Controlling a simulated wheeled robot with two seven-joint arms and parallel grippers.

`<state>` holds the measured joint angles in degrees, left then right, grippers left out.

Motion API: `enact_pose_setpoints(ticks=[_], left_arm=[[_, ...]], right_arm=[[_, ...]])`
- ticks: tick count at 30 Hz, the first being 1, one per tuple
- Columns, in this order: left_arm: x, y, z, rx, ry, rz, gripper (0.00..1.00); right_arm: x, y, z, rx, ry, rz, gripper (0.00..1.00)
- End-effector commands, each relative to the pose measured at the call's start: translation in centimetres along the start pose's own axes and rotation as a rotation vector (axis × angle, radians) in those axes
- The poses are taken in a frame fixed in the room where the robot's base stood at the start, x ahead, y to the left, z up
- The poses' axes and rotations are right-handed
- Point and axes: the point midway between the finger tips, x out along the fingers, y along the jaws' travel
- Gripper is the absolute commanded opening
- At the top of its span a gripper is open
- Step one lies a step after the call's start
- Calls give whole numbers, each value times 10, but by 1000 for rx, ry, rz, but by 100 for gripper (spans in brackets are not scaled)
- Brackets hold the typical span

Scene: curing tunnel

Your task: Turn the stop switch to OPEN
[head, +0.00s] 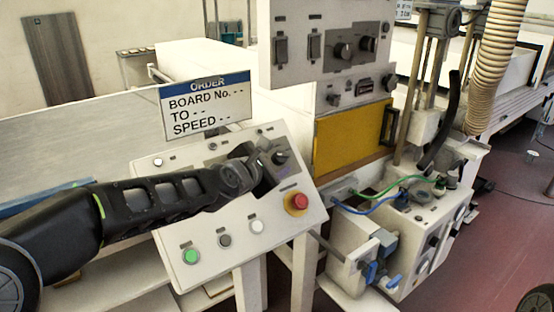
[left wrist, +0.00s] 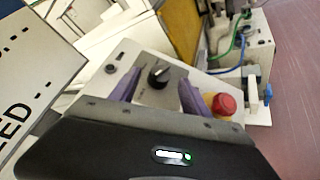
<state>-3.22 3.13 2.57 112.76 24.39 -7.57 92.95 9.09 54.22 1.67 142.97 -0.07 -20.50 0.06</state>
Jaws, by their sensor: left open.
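A black rotary switch (head: 280,157) with a pointer knob sits at the upper right of the sloping white control panel (head: 160,215). The same switch (left wrist: 158,75) shows in the left wrist view on a grey plate, its light mark towards the upper right. Its label is too small to read. My left gripper (head: 265,165) is open at the switch. In the left wrist view its two purple fingers (left wrist: 156,88) stand either side of the knob, with a gap on each side. My right gripper is in neither view.
A red mushroom button (head: 299,201) on a yellow base is close to the right finger. A green button (head: 190,256) and two other buttons line the panel's lower edge. An ORDER sign (head: 205,105) stands behind the panel. Blue and green hoses (head: 385,200) lie to the right.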

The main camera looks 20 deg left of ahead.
Motion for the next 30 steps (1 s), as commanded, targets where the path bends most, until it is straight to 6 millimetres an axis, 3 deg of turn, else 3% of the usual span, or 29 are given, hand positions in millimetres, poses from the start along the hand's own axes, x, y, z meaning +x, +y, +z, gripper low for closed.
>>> enact_pose_setpoints(ticks=[6,14,30], left_arm=[[19,0,0,0,0,0,55],[19,0,0,0,0,0,55],[19,0,0,0,0,0,11]], right_arm=[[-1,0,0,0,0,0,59],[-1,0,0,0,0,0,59],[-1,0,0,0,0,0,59]])
